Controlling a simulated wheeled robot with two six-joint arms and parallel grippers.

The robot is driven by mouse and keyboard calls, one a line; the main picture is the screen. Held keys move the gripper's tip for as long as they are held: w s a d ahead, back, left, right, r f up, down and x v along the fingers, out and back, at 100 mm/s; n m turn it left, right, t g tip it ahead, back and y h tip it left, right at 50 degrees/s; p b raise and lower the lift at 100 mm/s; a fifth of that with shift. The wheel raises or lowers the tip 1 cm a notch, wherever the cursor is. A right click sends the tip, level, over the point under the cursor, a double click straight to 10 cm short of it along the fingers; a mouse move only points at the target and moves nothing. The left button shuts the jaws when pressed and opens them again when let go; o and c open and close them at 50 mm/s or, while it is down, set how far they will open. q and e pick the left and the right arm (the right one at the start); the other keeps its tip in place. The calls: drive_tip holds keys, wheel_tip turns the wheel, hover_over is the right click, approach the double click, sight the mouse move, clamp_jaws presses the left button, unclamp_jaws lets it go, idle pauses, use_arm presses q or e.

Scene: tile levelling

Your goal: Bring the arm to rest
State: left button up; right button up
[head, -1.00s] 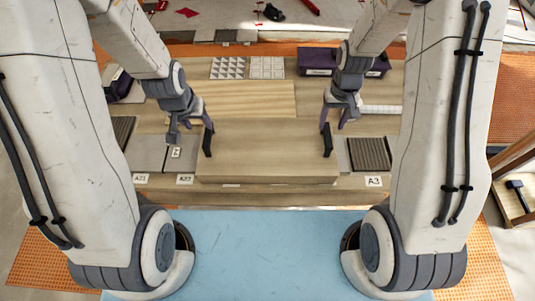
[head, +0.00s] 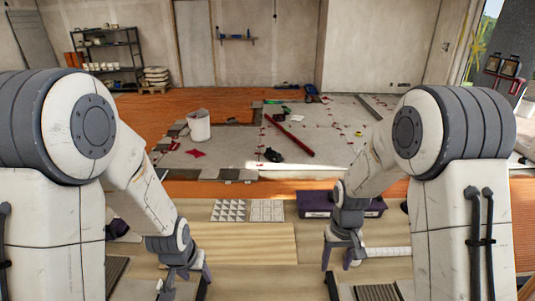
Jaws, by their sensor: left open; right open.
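My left gripper (head: 185,277) is open and empty over the left part of the wooden work table (head: 265,275), low in the head view. My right gripper (head: 337,263) is open and empty over the right part of the table. The front of the table is cut off by the lower picture edge.
Two patterned tiles, one with raised triangles (head: 228,210) and one pale (head: 267,210), lie at the table's back. A purple box (head: 315,204) stands back right, near the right arm. Beyond are a white bucket (head: 199,126), a red bar (head: 288,136) and a shelf (head: 107,55).

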use_arm(q)
drive_tip(key=s+d+r+m+g, duration=0.1)
drive_tip(key=s+d+r+m, duration=0.1)
drive_tip(key=s+d+r, duration=0.2)
drive_tip(key=s+d+r+m+g, duration=0.1)
drive_tip(key=s+d+r, duration=0.3)
drive_tip(key=s, duration=0.5)
drive_tip(key=s+d+r+m+g+h, duration=0.1)
drive_tip(key=s+d+r+m, duration=0.3)
drive_tip(key=s, duration=0.3)
drive_tip(key=shift+d+r, duration=0.35)
drive_tip(key=shift+d, duration=0.15)
use_arm(e)
drive_tip(key=s+a+r+n, duration=0.3)
drive_tip(key=s+a+r, duration=0.3)
drive_tip(key=s, duration=0.5)
drive_tip(key=s+a+r+n+y, duration=0.1)
drive_tip(key=s+a+r+n, duration=0.3)
drive_tip(key=s, duration=0.8)
drive_tip(key=a+r, duration=0.2)
drive_tip(key=a, duration=0.1)
drive_tip(key=shift+s, duration=0.3)
drive_tip(key=shift+r, duration=0.15)
